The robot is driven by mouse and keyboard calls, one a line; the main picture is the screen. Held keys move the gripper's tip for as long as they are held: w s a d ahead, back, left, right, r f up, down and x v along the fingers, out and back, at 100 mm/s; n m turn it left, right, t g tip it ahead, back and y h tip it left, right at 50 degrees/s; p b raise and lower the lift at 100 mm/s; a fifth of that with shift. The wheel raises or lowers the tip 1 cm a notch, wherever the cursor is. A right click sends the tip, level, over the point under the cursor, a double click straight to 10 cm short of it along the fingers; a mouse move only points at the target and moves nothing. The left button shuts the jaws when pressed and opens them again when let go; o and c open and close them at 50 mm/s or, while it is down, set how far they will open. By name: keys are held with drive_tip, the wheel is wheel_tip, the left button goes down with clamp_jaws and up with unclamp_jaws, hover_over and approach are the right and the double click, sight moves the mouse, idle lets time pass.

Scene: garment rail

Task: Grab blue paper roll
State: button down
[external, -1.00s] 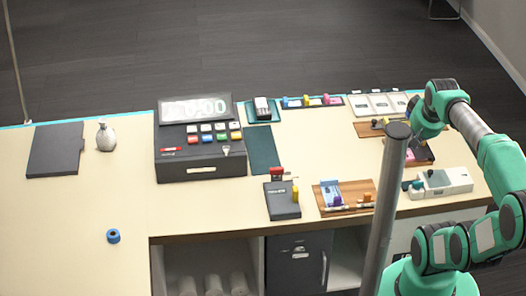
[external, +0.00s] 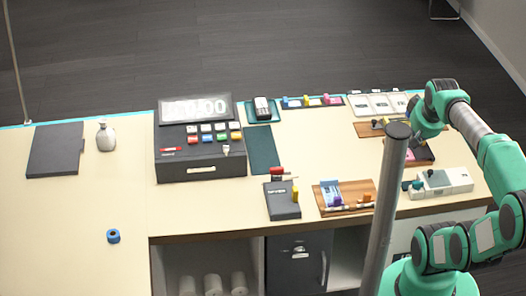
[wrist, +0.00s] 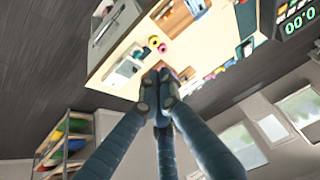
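The blue paper roll (external: 113,236) is a small blue ring with a dark hole, lying alone on the pale counter at the lower left in the external view. My gripper (wrist: 158,88) shows in the wrist view with its dark fingers drawn together at the tips, and nothing visible is held between them. In the external view my arm is at the far right, well away from the roll. The gripper's fingers are hard to make out there, near the pole. I cannot make out the blue roll in the wrist view.
A cash register (external: 199,155), a grey bottle (external: 106,136) and a dark flat pad (external: 55,150) stand behind the roll. A card terminal (external: 282,200) and a wooden tray (external: 364,188) lie to its right. A grey pole (external: 386,215) rises before my arm. Counter around the roll is clear.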

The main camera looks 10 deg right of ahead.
drive_tip(key=c, duration=1.1)
unclamp_jaws()
